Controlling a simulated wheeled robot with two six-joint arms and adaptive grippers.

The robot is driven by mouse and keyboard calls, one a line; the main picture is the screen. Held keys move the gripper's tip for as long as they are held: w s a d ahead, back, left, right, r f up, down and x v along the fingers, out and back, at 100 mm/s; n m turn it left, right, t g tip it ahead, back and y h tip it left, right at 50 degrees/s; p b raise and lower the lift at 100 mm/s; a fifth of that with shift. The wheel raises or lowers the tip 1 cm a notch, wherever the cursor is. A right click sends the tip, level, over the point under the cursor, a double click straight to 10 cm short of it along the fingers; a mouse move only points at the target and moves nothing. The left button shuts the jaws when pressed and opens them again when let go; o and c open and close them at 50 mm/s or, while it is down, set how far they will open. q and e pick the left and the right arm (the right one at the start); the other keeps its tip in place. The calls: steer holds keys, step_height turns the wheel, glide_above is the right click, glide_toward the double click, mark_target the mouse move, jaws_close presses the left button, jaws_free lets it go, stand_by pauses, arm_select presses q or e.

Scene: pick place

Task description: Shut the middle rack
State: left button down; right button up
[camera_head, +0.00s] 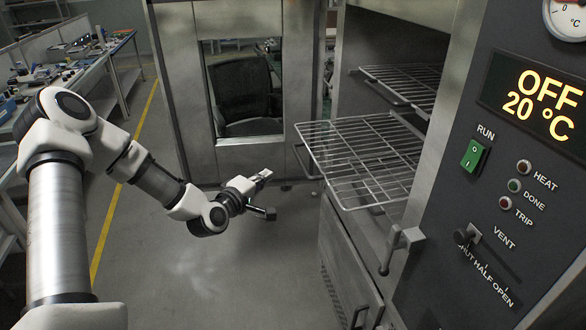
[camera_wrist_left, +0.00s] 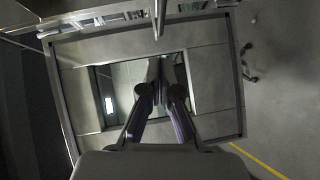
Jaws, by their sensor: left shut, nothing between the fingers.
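The middle rack (camera_head: 365,160) is a wire shelf pulled far out of the oven chamber, its front part sticking out over the floor. Part of a wire rack also shows at the top left of the left wrist view (camera_wrist_left: 100,20); I cannot tell which one. My left gripper (camera_head: 266,175) is shut and empty, left of the middle rack's front edge and apart from it. In the left wrist view its fingers (camera_wrist_left: 161,68) are together, with the door behind them. My right gripper is not in view.
The oven door (camera_head: 168,90) stands open with a window in it. An upper rack (camera_head: 405,82) sits inside the chamber. A latch handle (camera_head: 400,243) sticks out below the racks. The control panel (camera_head: 500,190) is at right. Open floor (camera_head: 200,270) lies beneath my left arm.

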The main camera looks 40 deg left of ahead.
arm_select(q)
steer(key=w+d+f+p, duration=0.1)
steer(key=w+f+p, duration=0.1)
steer(key=w, duration=0.8)
steer(key=shift+d, duration=0.3)
steer(key=shift+w, duration=0.1)
